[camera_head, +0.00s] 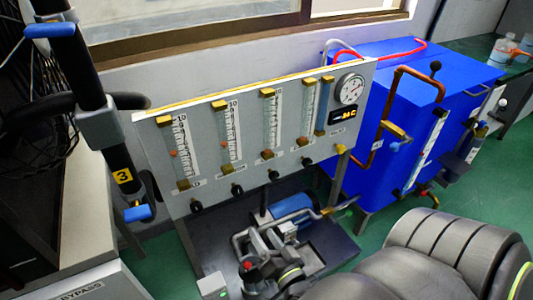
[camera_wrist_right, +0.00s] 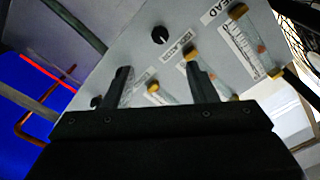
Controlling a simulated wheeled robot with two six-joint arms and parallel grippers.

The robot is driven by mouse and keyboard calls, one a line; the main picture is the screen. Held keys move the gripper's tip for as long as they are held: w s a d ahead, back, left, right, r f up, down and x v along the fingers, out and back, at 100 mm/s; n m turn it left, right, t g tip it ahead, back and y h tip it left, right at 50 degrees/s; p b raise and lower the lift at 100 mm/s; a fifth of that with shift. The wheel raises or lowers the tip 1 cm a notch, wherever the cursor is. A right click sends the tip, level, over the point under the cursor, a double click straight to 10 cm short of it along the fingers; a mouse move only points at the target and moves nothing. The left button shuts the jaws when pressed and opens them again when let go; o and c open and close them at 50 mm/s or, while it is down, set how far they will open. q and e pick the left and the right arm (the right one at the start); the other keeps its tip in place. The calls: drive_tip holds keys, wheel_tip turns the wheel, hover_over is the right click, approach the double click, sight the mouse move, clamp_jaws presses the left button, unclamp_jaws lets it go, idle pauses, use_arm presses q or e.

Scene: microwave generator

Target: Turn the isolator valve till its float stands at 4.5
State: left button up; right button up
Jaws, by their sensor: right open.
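The sloping grey panel (camera_head: 150,140) carries several clear flow tubes with brass ends and black valve knobs below them. The second knob from the left (camera_head: 237,190) and its tube (camera_head: 229,133) most likely belong to the isolator; the small label is hard to read. Float heights are too small to read. My right gripper (camera_head: 265,240) is low in front of the panel. In the right wrist view its fingers (camera_wrist_right: 156,66) are apart and empty, facing the panel. That knob (camera_wrist_right: 159,35) shows beyond the fingertips, apparently untouched. My left gripper is not visible.
A blue tank (camera_head: 365,60) with copper pipe stands to the right. A blue motor (camera_head: 291,205) sits under the panel. A black post (camera_head: 90,100) with blue parts stands left.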

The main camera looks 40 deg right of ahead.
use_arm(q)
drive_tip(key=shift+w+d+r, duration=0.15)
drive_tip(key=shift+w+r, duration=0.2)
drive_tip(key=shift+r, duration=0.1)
use_arm(e)
drive_tip(key=shift+s, duration=0.3)
drive_tip(key=s+a+f+n+g+y, duration=0.1)
drive_tip(key=s+f+n+g+y, duration=0.2)
drive_tip(key=f, duration=0.7)
drive_tip(key=s+a+f+n+g, duration=0.1)
drive_tip(key=s+f+n+g, duration=0.3)
drive_tip(key=f, duration=0.6)
drive_tip(key=s+d+f+n+g, duration=0.1)
drive_tip(key=s+f+n+g, duration=0.1)
drive_tip(key=s+f+g, duration=0.65)
use_arm(q)
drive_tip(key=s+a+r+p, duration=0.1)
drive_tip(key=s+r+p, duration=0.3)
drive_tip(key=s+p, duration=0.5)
drive_tip(key=p, duration=0.6)
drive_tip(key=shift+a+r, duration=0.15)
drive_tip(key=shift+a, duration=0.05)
use_arm(e)
drive_tip(key=s+d+n, duration=0.1)
drive_tip(key=s+d, duration=0.1)
drive_tip(key=s, duration=1.1)
drive_tip(key=shift+d+g, duration=0.35)
drive_tip(key=shift+g, duration=0.1)
